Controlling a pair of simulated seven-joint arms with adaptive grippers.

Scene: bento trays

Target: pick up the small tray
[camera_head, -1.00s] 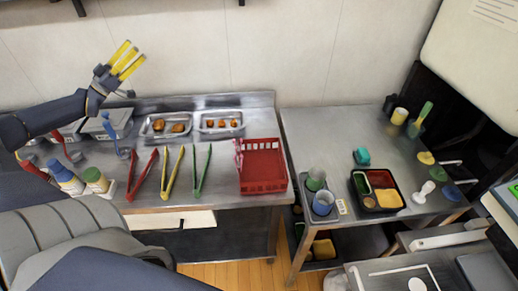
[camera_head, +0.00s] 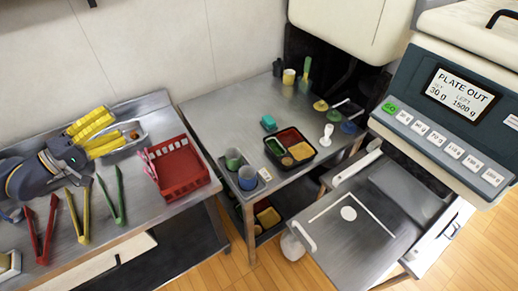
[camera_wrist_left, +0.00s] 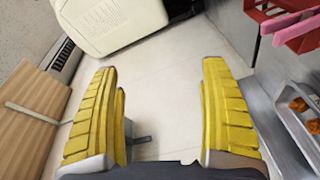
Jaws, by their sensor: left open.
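Several trays are in the head view, and I cannot tell which one is the small tray. A shallow metal tray (camera_head: 143,141) with fried pieces lies on the left counter, partly hidden by my left gripper (camera_head: 112,127). In the left wrist view, a metal tray (camera_wrist_left: 288,118) with fried pieces shows at the right edge, beside the gripper (camera_wrist_left: 160,72). The yellow fingers are wide apart with nothing between them. A black compartment tray (camera_head: 285,165) with coloured fillings sits on the right table. My right gripper is not in view.
A red basket (camera_head: 184,187) stands right of the metal tray. Red tongs (camera_head: 46,235), yellow tongs (camera_head: 75,215) and green tongs (camera_head: 112,199) lie in front.

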